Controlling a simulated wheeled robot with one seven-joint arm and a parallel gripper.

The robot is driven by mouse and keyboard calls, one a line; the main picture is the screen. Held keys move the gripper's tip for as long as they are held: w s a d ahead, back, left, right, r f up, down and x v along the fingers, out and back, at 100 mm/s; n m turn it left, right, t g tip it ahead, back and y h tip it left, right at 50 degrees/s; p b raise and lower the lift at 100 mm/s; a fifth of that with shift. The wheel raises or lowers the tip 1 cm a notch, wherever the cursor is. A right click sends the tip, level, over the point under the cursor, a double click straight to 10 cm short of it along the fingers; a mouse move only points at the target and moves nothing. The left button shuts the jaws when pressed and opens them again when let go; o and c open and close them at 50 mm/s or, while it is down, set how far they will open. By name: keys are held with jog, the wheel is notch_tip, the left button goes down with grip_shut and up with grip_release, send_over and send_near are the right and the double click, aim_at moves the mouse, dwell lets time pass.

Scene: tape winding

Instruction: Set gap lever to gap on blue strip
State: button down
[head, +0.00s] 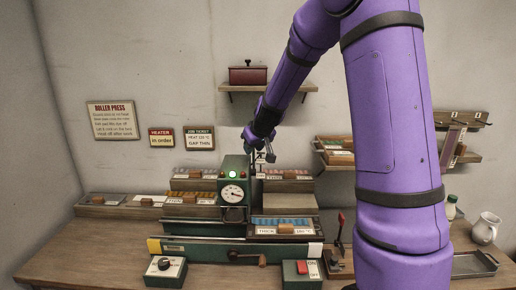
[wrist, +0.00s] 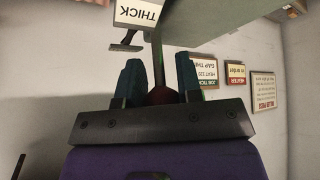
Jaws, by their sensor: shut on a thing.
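My gripper (head: 260,151) is at the top of the green roller press (head: 233,173), beside its right edge. In the wrist view my gripper (wrist: 159,75) has its two teal fingers on either side of the dark red knob of the gap lever (wrist: 163,95), shut on it. The lever's thin rod runs up toward a white plate reading THICK (wrist: 136,12), seen upside down. In the head view the lever is largely hidden by my gripper. A tray with blue pieces (head: 282,222) at the front right has a label reading THICK and apparently 180 °C.
A job ticket (head: 200,138) on the wall reads HEAT 120 °C, GAP THIN. A HEATER sign (head: 161,138) hangs beside it. A dial box (head: 165,271), an ON/OFF switch box (head: 302,272) and a red-handled lever (head: 340,228) stand in front. Stepped trays flank the press.

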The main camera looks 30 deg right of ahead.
jog(key=shift+s+a+f+t+h, duration=0.25)
jog(key=shift+s+a+t, duration=0.2)
jog(key=shift+s, duration=0.15)
jog(key=shift+s+a+f+t+h, duration=0.2)
jog(key=shift+s+a+t, duration=0.15)
jog(key=shift+s+t, duration=0.2)
jog(key=shift+s+a+f+t+h, duration=0.25)
jog(key=shift+s+a+t, duration=0.15)
jog(key=shift+s, duration=0.25)
jog(key=c, duration=0.9)
grip_release()
jog(key=shift+o, duration=0.2)
jog(key=v, duration=1)
jog(key=shift+s+a+r, duration=0.2)
jog(key=shift+s, duration=0.1)
